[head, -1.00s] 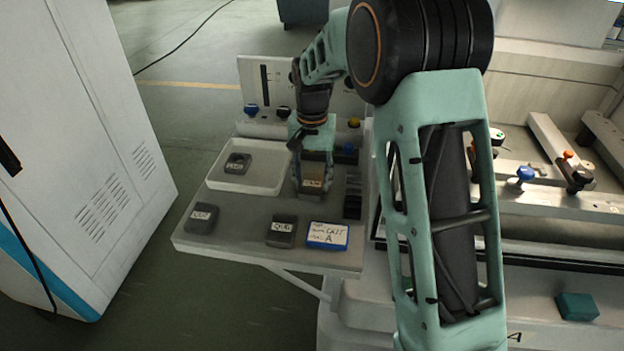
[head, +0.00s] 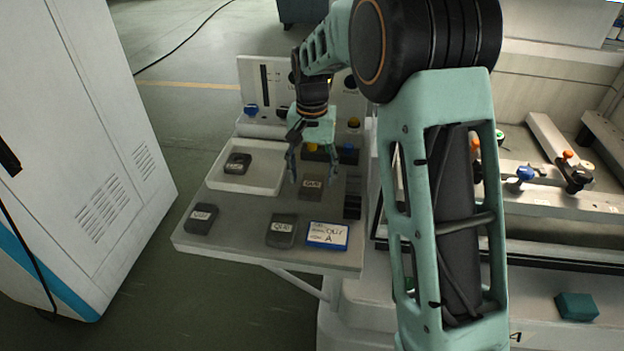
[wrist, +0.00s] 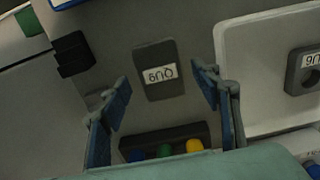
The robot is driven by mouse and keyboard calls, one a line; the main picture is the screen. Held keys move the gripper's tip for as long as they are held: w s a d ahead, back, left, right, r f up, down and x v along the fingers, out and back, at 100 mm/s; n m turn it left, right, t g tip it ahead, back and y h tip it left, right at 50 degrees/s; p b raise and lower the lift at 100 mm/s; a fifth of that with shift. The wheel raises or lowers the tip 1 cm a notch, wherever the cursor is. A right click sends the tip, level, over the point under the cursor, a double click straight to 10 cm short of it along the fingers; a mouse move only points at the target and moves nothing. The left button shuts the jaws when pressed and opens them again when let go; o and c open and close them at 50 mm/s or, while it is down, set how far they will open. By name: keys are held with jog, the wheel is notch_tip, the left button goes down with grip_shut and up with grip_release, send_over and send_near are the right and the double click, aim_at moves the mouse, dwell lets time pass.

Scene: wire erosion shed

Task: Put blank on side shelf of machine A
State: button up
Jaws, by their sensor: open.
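A grey-brown blank (head: 311,188) with a white label lies flat on the grey side shelf (head: 240,222), between the white tray and the black slotted block. It also shows in the wrist view (wrist: 158,70). My gripper (head: 313,172) is open and empty just above this blank, apart from it. In the wrist view, its blue-padded fingers (wrist: 163,88) stand wide on either side of the blank in the picture. Other labelled blanks lie at the shelf's left corner (head: 202,218) and front middle (head: 282,230). Another blank (head: 237,163) lies in the white tray (head: 262,184).
A blue-edged card (head: 327,235) reading "OUT A" lies at the shelf's front. The black slotted block (head: 352,198) is on the right. Knobs and a panel (head: 262,85) stand behind. A white cabinet (head: 85,140) is at left. A teal block (head: 577,306) lies at far right.

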aim_at(312, 185)
notch_tip(312, 185, up, 10)
dwell(0.3)
jog(key=shift+r, duration=0.1)
